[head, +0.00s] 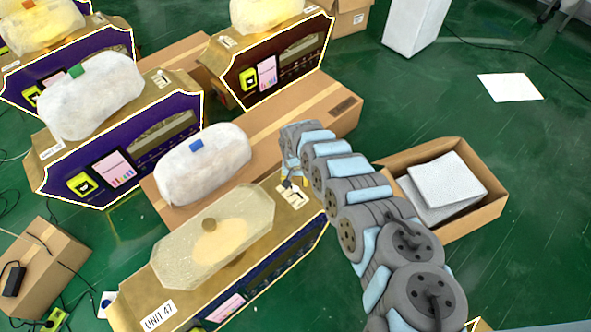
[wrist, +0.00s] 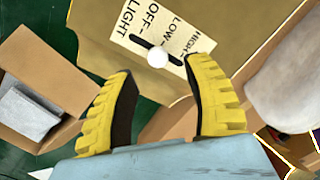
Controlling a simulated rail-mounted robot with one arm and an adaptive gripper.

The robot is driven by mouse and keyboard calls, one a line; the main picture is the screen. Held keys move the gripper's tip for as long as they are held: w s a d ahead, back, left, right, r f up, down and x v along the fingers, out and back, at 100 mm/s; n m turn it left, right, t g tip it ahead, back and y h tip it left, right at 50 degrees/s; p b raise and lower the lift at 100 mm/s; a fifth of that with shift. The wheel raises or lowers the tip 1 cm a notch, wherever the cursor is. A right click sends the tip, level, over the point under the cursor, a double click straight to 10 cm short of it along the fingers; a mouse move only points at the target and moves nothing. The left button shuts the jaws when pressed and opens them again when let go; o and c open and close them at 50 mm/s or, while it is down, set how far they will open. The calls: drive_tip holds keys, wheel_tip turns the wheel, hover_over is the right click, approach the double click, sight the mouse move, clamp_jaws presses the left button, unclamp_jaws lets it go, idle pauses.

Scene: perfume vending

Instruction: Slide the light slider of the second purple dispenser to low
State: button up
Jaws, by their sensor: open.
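The light slider's white knob (wrist: 157,56) stands in a black slot on a cream label (wrist: 197,40) reading LIGHT, OFF, LOW, HIGH. The knob is near mid-slot, closest to the LOW mark; its height blurs the exact setting. The label is on the gold top of the nearest dispenser (head: 140,292), marked UNIT 47, whose dark blue-purple front is partly seen. My gripper (wrist: 158,68) is open, with its yellow fingers either side of the knob and no clear contact. In the head view my gripper (head: 291,181) is over this dispenser's right end, partly hiding the label.
A domed clear cover (head: 215,235) sits on this dispenser. Behind are purple dispensers (head: 130,150) and (head: 85,65), a maroon dispenser (head: 290,70) and a cardboard box (head: 320,105). An open carton (head: 478,213) stands right of my arm.

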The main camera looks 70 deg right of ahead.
sight(296, 188)
drive_tip(key=shift+s+r, duration=0.2)
drive_tip(key=shift+r, duration=0.7)
drive_tip(key=shift+w+r, duration=0.1)
drive_tip(key=shift+r, duration=2.75)
